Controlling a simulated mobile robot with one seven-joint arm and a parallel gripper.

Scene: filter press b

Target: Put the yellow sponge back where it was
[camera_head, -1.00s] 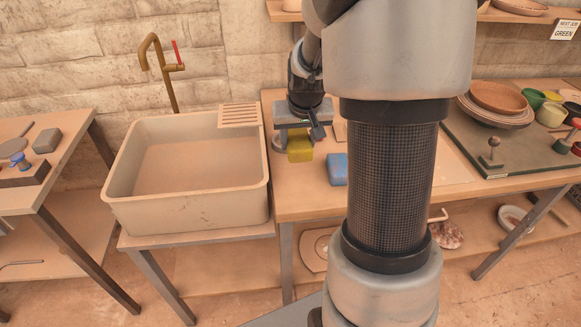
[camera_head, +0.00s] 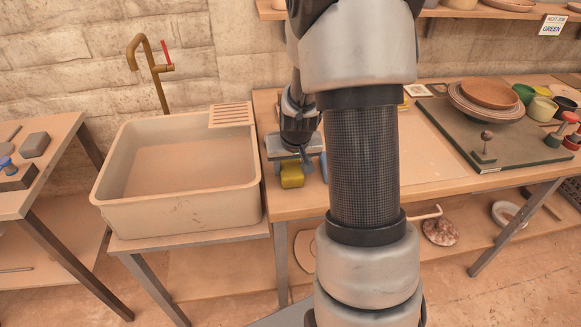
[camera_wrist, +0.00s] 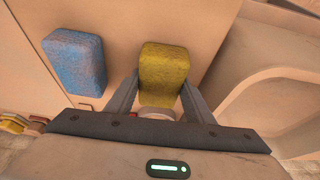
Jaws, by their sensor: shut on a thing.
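The yellow sponge (camera_head: 291,175) is between the fingers of my gripper (camera_head: 293,163), at the left end of the workbench beside the sink. In the wrist view the sponge (camera_wrist: 163,70) sits upright between the two fingers of my gripper (camera_wrist: 161,92), which are shut on it. I cannot tell whether its underside touches the bench. A blue sponge (camera_wrist: 74,60) lies on the bench to the left of it in the wrist view, apart from it. In the head view my arm covers most of the blue sponge.
The sink (camera_head: 180,205) stands left of the workbench (camera_head: 300,207), with a slatted rack (camera_head: 231,115) at its back right corner and a brass tap (camera_head: 155,75) behind. The bench middle is clear.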

